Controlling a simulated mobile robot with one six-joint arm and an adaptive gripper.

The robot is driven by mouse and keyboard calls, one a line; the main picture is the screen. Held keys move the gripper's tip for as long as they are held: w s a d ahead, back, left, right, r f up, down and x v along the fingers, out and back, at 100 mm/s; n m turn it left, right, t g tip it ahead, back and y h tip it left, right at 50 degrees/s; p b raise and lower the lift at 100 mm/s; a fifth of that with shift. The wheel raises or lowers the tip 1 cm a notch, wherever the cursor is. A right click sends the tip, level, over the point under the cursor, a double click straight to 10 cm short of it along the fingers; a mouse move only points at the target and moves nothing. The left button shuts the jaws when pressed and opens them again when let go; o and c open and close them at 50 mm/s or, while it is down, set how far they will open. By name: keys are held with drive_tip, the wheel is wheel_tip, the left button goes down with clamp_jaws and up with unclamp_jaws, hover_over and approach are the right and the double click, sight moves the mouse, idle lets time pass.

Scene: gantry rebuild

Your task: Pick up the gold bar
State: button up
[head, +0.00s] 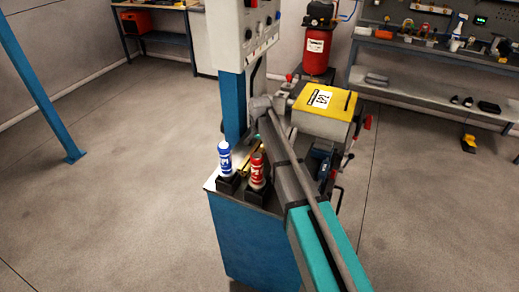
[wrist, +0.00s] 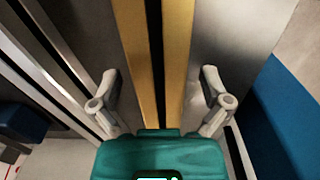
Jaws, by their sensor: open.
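The gold bar (wrist: 178,60) runs away from me up the middle of the wrist view. It shows as two gold strips with a dark gap between them; I cannot tell whether they are one piece. My gripper (wrist: 160,76) is open, with one finger on each side of the gold and visible space between. No contact shows. In the head view, a small gold strip (head: 251,156) shows behind the bottles, partly hidden. My arm covers much of that spot, and the gripper's fingers cannot be made out there.
A blue-and-white bottle (head: 225,158) and a red bottle (head: 257,171) stand in dark holders at the front of the blue cabinet (head: 250,240). A blue column (head: 232,105) rises behind them. A yellow-topped machine (head: 322,100) stands at right. Open floor lies left.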

sight(260, 144)
drive_tip(key=shift+c, duration=0.3)
clamp_jaws()
drive_tip(key=shift+r, duration=0.1)
wheel_tip(260, 144, up, 10)
drive_tip(key=p, duration=1)
idle(0.9)
